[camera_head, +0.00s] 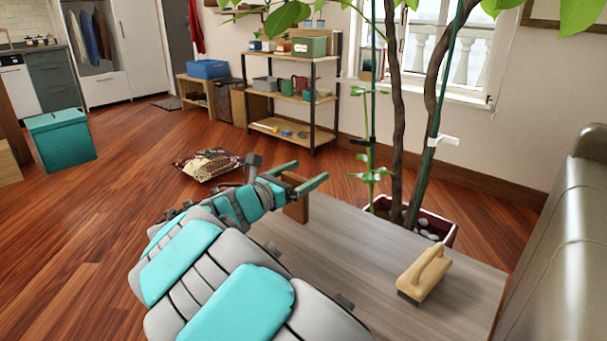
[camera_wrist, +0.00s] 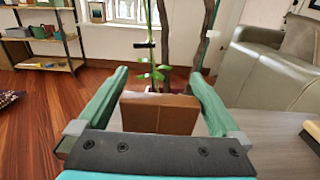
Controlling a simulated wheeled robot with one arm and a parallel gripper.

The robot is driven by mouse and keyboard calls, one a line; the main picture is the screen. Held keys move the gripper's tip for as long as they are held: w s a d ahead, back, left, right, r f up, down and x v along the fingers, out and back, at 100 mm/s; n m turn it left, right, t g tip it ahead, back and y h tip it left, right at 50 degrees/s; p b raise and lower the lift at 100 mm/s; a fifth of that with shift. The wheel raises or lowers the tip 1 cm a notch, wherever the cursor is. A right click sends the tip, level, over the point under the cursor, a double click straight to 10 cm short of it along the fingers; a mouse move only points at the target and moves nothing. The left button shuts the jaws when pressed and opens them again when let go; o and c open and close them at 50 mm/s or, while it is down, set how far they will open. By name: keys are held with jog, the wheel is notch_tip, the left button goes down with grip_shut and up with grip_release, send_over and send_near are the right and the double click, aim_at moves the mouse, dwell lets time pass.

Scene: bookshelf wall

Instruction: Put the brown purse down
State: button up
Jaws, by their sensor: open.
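The brown purse (camera_wrist: 158,115) is a boxy brown piece between the two green fingers of my gripper (camera_wrist: 159,76) in the wrist view. Its lower part is hidden behind the gripper's dark palm bar. In the head view the purse (camera_head: 299,208) shows below my open gripper (camera_head: 304,175), at the far left edge of the low grey table (camera_head: 345,255). It appears upright on the table top, though my arm hides part of it. Whether either finger touches it cannot be told.
A wooden-handled brush (camera_head: 427,272) lies on the table's right part. A potted plant (camera_head: 440,226) stands just beyond the table. A grey sofa (camera_head: 565,230) is at the right. A patterned cushion (camera_head: 207,164) lies on the floor. The table's middle is clear.

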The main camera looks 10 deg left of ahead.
jog(key=v, duration=1.2)
jog(key=shift+r, duration=0.1)
dwell(1.1)
